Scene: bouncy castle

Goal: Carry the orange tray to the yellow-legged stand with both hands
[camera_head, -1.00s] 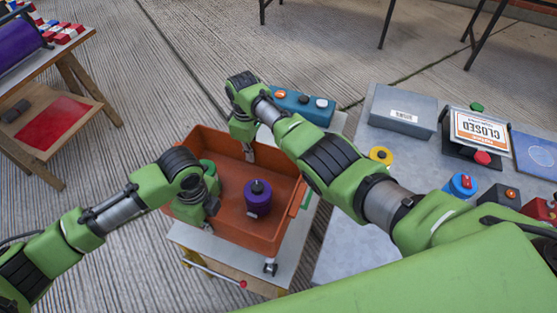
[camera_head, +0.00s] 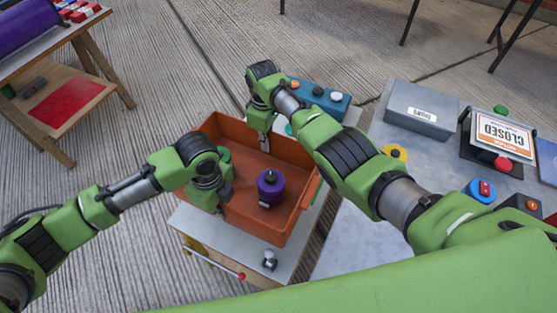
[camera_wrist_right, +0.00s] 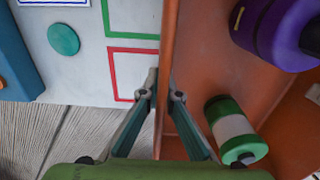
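The orange tray (camera_head: 284,222) rests on a pale-topped stand (camera_head: 192,222), where a bit of yellow (camera_head: 190,243) shows under the left edge. In the tray are a purple canister (camera_head: 270,188) and a green-and-white cylinder (camera_wrist_right: 232,128). My right gripper (camera_wrist_right: 162,92) straddles the tray's far wall, a finger on each side, with both tips against it. My left gripper (camera_head: 206,203) is at the tray's left wall; its fingers are hidden behind its own body.
A grey table (camera_head: 352,238) on the right holds a grey box (camera_head: 420,108), a CLOSED sign (camera_head: 500,133) and buttons. A blue box with knobs (camera_head: 320,98) lies beyond the tray. A wooden table (camera_head: 120,85) stands at the left. Open floor (camera_head: 180,85) lies between.

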